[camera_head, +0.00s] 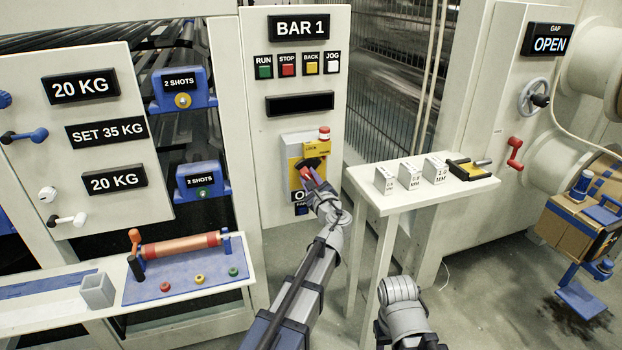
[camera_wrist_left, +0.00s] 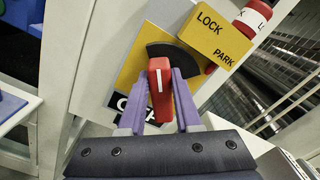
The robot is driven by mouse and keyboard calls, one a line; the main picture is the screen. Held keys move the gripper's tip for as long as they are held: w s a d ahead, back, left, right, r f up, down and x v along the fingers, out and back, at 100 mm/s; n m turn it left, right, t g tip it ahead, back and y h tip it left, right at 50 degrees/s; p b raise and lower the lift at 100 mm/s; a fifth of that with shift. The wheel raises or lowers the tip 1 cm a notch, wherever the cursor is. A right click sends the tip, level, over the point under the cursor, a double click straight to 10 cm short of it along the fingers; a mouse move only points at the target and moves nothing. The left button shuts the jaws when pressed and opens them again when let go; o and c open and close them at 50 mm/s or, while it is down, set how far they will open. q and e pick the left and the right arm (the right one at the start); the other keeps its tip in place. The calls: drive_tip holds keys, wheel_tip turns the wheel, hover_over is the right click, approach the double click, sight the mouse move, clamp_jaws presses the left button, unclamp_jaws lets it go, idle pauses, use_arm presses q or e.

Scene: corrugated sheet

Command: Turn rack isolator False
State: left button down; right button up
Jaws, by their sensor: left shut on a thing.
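The rack isolator is a yellow plate (camera_wrist_left: 136,68) with a black dial and a red handle (camera_wrist_left: 160,88) on the BAR 1 cabinet. In the left wrist view the red handle, with a white stripe, stands between the purple fingers of my left gripper (camera_wrist_left: 160,100), which is shut on it. In the head view my left gripper (camera_head: 308,177) reaches the isolator (camera_head: 294,160) and covers part of it. A yellow LOCK PARK block (camera_wrist_left: 216,40) and a red cylinder (camera_wrist_left: 252,17) sit at the upper right. A black label below is partly hidden.
The BAR 1 cabinet (camera_head: 257,103) carries RUN, STOP, BACK and JOG buttons. A white side table (camera_head: 440,194) with several small blocks stands right of my left arm. A bench with a blue tray (camera_head: 195,280) stands at the lower left.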

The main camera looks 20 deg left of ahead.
use_arm(q)
drive_tip(key=n, duration=0.3)
drive_tip(key=f+n+b, duration=0.1)
drive_tip(key=n, duration=0.6)
drive_tip(key=shift+s+a+f+b, duration=0.25)
drive_tip(key=shift+a+f+b, duration=0.05)
drive_tip(key=shift+a+f, duration=0.1)
drive_tip(key=shift+n, duration=0.4)
drive_tip(key=c, duration=0.6)
unclamp_jaws()
drive_tip(key=v, duration=0.7)
drive_tip(key=shift+s+d, duration=0.25)
drive_tip(key=shift+s, duration=0.1)
drive_tip(key=shift+r, duration=0.1)
